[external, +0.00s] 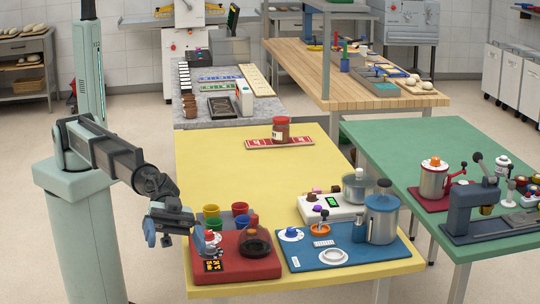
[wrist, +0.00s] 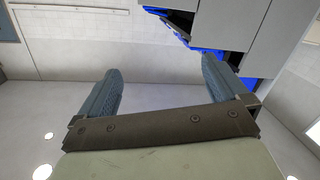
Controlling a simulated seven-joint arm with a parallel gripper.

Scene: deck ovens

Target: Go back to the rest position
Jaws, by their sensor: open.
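My gripper (external: 172,226) is at the left front corner of the yellow table (external: 215,160), beside the red board, with its blue fingers spread. In the wrist view my gripper (wrist: 160,90) has its two blue fingers wide apart with nothing between them. The wrist camera sees only wall, ceiling lights and grey panels with blue edges. My arm reaches from its pale green column at the left, bent downward at the wrist.
A blue board (external: 310,262) with a blue-lidded pot (external: 381,217) lies further right. A jar (external: 281,129) stands at the back. The table's middle is clear.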

